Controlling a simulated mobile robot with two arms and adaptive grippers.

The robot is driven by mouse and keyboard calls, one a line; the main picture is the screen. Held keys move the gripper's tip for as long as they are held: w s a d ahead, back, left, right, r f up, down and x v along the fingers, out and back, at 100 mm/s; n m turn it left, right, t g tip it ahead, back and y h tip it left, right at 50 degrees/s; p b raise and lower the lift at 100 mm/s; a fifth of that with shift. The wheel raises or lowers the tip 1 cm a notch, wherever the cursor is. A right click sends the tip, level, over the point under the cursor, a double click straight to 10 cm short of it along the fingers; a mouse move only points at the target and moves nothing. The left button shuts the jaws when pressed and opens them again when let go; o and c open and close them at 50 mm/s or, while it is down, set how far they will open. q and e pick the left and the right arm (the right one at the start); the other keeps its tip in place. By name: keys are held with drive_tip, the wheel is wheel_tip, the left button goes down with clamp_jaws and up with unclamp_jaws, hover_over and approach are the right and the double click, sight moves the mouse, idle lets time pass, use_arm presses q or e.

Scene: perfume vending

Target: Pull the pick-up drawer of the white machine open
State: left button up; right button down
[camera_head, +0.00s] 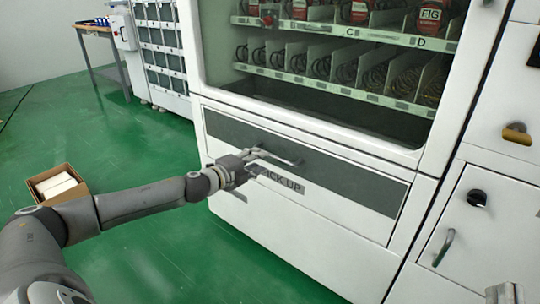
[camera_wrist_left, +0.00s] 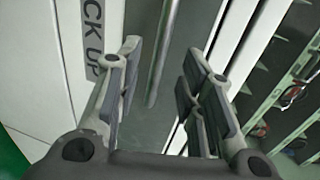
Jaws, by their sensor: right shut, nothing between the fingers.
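The white machine (camera_head: 310,225) stands in front of me. Its pick-up drawer (camera_head: 350,186) has a dark grey band and a "PICK UP" label (camera_head: 284,184), and it looks closed. A thin bar handle (camera_head: 287,159) is on the band; it also shows in the left wrist view (camera_wrist_left: 162,50). My left gripper (camera_head: 262,161) is at the band, close to the handle. In the left wrist view its fingers (camera_wrist_left: 165,85) are spread apart, with the bar seen between and beyond them; contact is not clear. Only the tip of my right gripper (camera_head: 505,293) shows at the lower right edge, shut and empty.
Above the drawer is a display window with product shelves (camera_head: 350,65). A door with a knob (camera_head: 477,198) and a curved handle (camera_head: 444,247) is to the right. An open cardboard box (camera_head: 58,185) sits on the green floor, which is otherwise mostly clear.

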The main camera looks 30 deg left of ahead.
sight(270, 156)
use_arm(q)
drive_tip(key=shift+x, duration=3.4)
use_arm(e)
drive_tip(key=shift+w+d+f+g+h, duration=0.15)
drive_tip(key=shift+f+g+h, duration=0.15)
drive_tip(key=shift+f, duration=0.3)
use_arm(q)
drive_tip(key=shift+d, duration=0.1)
drive_tip(key=shift+c, duration=0.3)
clamp_jaws()
use_arm(e)
drive_tip(key=shift+r, duration=0.15)
